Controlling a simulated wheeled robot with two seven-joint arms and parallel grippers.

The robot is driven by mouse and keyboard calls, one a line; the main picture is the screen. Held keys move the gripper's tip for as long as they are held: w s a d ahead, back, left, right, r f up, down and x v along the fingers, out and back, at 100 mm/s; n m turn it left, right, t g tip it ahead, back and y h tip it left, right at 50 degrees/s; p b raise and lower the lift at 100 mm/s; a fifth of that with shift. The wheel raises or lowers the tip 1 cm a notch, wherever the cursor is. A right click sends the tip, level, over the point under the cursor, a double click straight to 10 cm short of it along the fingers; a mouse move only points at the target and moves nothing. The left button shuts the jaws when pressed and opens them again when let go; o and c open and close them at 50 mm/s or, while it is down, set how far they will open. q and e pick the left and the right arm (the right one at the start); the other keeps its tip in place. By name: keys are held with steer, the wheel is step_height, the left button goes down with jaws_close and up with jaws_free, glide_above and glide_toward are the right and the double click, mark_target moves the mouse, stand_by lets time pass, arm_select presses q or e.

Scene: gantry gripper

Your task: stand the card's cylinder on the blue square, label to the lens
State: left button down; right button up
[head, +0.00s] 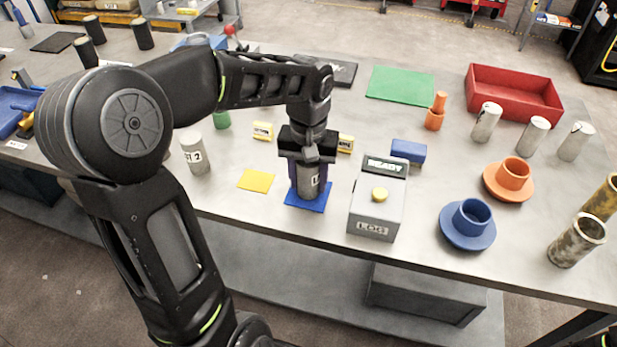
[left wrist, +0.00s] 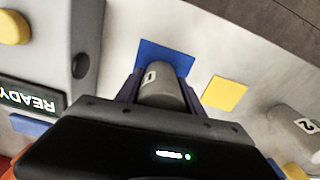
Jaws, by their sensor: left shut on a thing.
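My left gripper (head: 308,165) is shut on a grey cylinder (head: 308,186) and holds it upright from above. The cylinder also shows between the fingers in the left wrist view (left wrist: 165,97). Its white label faces the table's front edge; the mark on it is too small to read surely. The cylinder is over the blue square (head: 318,204), which shows around its base and in the left wrist view (left wrist: 168,52). I cannot tell whether its base touches the square. Two small yellow cards, one left (head: 262,130) and one right (head: 346,143), lie behind the gripper. My right gripper is out of view.
A grey box (head: 376,212) with a yellow button and a READY display stands just right of the square. A yellow square (head: 257,181) and a grey cylinder marked 2 (head: 195,153) are to the left. Blue (head: 467,228) and orange (head: 508,182) flanged parts stand farther right.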

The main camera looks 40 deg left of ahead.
arm_select(q)
steer(key=shift+f, duration=0.1)
steer(key=c, duration=0.7)
jaws_free()
step_height(320, 180, up, 12)
steer(key=shift+r+p, duration=0.15)
steer(key=shift+p, duration=0.3)
